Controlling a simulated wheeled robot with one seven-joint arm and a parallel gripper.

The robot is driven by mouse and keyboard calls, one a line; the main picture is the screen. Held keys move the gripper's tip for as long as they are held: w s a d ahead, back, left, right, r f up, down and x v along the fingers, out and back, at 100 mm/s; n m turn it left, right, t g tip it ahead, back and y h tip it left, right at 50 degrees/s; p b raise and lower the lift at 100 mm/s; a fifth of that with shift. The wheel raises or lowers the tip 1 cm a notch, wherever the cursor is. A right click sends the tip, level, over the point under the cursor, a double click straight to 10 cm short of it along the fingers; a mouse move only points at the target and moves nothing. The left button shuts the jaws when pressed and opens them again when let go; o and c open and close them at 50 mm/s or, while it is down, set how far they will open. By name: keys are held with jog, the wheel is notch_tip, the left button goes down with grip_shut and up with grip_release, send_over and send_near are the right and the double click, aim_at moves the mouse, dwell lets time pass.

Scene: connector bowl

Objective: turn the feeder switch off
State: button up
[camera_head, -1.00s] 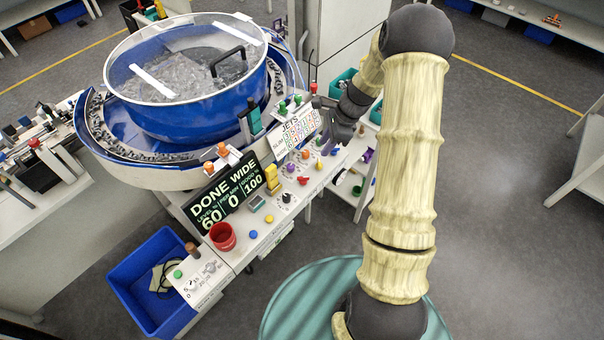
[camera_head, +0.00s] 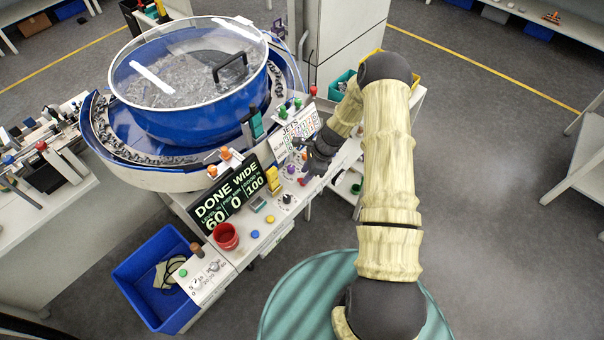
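The control panel (camera_head: 240,262) runs along the front of the blue bowl feeder (camera_head: 200,124). It carries several knobs and buttons, among them a black knob (camera_head: 288,199), a purple knob (camera_head: 291,169), a red control (camera_head: 303,182) and yellow buttons (camera_head: 270,219). I cannot tell from the labels which one is the feeder switch. My dark gripper (camera_head: 301,166) is low over the right part of the panel, beside the purple knob and red control, and hides some controls there. Its fingers are too small and dark to show whether they are open. Contact cannot be told.
A display (camera_head: 225,195) reads "DONE WIDE" with 60, 0 and 100. A blue bin (camera_head: 157,279) is at lower left. Colored levers and a label board (camera_head: 301,128) stand behind my gripper.

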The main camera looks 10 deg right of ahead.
jog(key=shift+x, duration=1.05)
